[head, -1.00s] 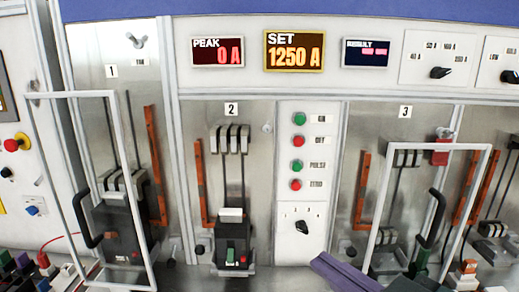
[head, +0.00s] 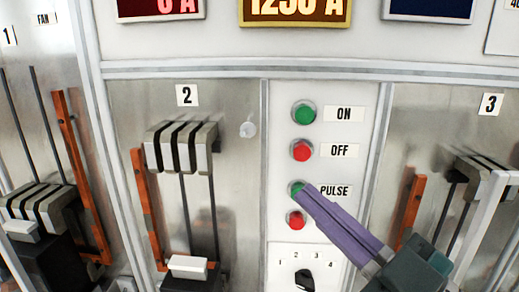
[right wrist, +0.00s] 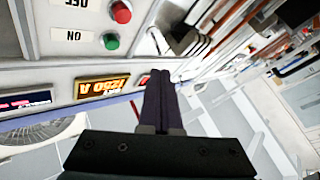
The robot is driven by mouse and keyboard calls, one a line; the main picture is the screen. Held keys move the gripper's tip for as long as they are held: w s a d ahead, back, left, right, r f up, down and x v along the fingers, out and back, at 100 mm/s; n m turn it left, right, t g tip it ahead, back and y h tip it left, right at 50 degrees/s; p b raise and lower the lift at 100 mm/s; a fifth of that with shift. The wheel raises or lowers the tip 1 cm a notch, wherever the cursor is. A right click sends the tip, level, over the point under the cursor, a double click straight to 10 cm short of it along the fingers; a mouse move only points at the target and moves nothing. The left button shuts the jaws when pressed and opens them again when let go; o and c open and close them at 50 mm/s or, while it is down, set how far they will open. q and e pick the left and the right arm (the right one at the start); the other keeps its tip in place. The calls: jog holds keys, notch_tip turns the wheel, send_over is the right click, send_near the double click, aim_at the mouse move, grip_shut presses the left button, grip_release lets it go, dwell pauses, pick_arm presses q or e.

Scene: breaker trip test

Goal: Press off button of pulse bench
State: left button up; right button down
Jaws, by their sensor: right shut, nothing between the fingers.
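The pulse bench's button column stands between bays 2 and 3. The red OFF button (head: 301,150) is below the green ON button (head: 303,112) and above the green PULSE button (head: 297,188). My right gripper (head: 306,194) is shut and empty, its purple fingers reaching in from the lower right. Its tips overlap the edge of PULSE in the head view; I cannot tell whether they touch it. In the upside-down right wrist view, the OFF button (right wrist: 121,12) and ON button (right wrist: 111,41) are left of the gripper (right wrist: 160,74). My left gripper is out of view.
A lower red button (head: 296,220) and a rotary selector (head: 304,281) sit below PULSE. Breaker 2 (head: 188,267) is left of the column. An orange bar (head: 409,205) and a white frame (head: 482,225) stand to the right. The SET display (head: 296,11) is above.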

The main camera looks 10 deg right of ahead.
jog(key=b, duration=0.5)
send_near(302, 152)
jog(key=shift+w+a+r, duration=0.3)
jog(key=shift+w+a, duration=0.4)
jog(key=shift+a, duration=0.05)
jog(key=shift+w+a+r, duration=0.35)
jog(key=shift+w+a, duration=0.35)
jog(key=shift+a, duration=0.1)
jog(key=shift+w+a+r, duration=0.3)
jog(key=shift+w+a, duration=0.4)
jog(key=shift+a, duration=0.05)
jog(key=shift+w+f, duration=0.1)
jog(key=shift+w+d+b, duration=0.1)
jog(key=shift+w+b, duration=0.2)
jog(key=shift+b, duration=0.05)
